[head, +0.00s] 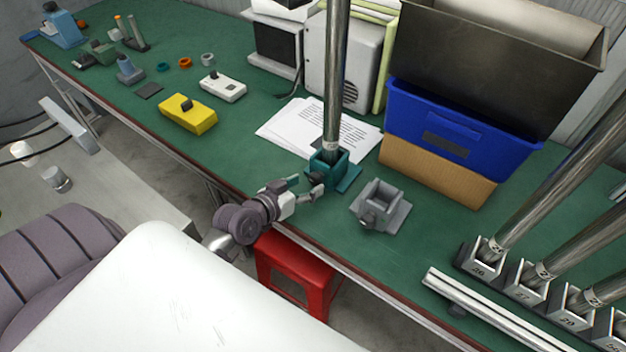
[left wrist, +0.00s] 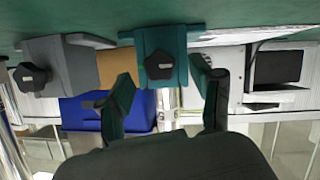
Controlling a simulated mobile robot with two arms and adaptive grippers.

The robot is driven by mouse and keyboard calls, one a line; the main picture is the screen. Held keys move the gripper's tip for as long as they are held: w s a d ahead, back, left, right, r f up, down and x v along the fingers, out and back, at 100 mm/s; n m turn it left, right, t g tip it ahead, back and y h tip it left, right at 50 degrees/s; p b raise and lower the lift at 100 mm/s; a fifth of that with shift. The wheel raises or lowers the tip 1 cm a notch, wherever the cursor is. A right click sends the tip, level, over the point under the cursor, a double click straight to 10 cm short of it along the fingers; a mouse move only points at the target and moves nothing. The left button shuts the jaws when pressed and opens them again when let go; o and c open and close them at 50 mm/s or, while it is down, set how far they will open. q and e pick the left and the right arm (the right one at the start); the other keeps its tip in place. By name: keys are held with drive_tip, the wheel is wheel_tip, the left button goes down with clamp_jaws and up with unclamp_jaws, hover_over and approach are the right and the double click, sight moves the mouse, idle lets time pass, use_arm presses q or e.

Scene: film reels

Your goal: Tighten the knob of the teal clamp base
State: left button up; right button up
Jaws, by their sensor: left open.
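The teal clamp base (head: 345,181) stands on the green bench with a tall metal pole (head: 334,90) upright in its socket. Its black knob (head: 316,179) faces the bench's front edge. In the left wrist view, which looks upside down, the teal clamp base (left wrist: 180,42) is top centre and its dark knob (left wrist: 159,68) faces me. My left gripper (head: 306,187) is open in front of the knob. In the left wrist view its two fingers (left wrist: 166,82) are spread to either side of the knob, with nothing between them. Contact with the knob cannot be told. My right gripper is not in view.
A grey clamp base (head: 394,213) with a knob and an empty socket sits to the right. Paper sheets (head: 290,128) lie behind the teal base. A blue bin (head: 410,120) rests on a cardboard box (head: 412,164) behind. A red stool (head: 297,270) stands below the bench's front edge.

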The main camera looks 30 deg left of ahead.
sight(314, 181)
use_arm(q)
drive_tip(key=shift+x, duration=1.7)
